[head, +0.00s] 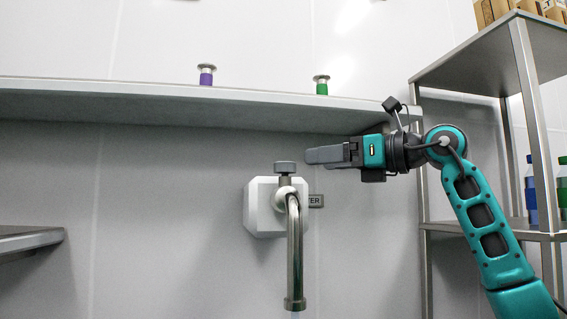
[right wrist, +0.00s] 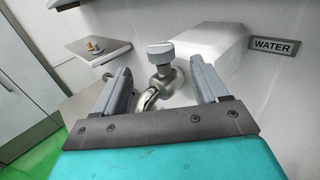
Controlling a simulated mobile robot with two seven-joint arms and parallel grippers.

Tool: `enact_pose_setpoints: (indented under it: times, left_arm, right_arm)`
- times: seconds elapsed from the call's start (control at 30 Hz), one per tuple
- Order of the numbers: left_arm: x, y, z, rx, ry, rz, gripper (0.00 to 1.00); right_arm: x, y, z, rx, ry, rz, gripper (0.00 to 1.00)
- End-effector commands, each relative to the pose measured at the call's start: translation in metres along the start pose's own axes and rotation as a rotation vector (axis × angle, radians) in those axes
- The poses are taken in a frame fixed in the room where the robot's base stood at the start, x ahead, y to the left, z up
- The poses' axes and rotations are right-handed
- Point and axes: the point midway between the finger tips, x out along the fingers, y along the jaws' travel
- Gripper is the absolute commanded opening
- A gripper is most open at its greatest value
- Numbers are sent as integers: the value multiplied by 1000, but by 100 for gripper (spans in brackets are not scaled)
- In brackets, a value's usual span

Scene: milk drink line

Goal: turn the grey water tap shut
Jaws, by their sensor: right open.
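A faint pale trace shows right under the spout's mouth. My right gripper (head: 308,156) comes in from the right, its fingers level with the knob, just right of it and slightly higher. In the right wrist view the open fingers (right wrist: 158,68) stand apart with the knob (right wrist: 160,54) showing between and beyond them; nothing is held. My left gripper is not in view.
A wall shelf (head: 180,92) runs above the tap, with a purple-based piece (head: 206,76) and a green-based piece (head: 321,86). A WATER sign (right wrist: 274,47) is right of the tap. A metal rack (head: 520,70) with bottles stands at right. A ledge (head: 28,240) is at left.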

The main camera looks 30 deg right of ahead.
Motion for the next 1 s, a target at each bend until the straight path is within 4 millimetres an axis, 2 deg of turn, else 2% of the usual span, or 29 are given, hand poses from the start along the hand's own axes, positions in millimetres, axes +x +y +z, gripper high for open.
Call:
enact_pose_setpoints:
  times: [0.03, 0.2, 0.43, 0.6, 0.87, 1.0]
  left_arm:
    - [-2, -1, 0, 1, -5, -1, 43]
    - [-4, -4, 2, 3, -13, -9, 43]
    - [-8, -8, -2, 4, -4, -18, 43]
    - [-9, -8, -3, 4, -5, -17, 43]
    - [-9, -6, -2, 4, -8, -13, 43]
    - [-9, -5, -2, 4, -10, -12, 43]
  right_arm:
    - [12, 2, 2, 2, 1, 5, 73]
    - [49, 2, 1, 2, 2, 5, 73]
    - [84, 1, 1, 2, 1, 3, 73]
    - [94, 0, 0, 1, 0, 1, 73]
    - [96, 1, 0, 0, 1, 1, 73]
    - [96, 1, 0, 0, 1, 1, 62]
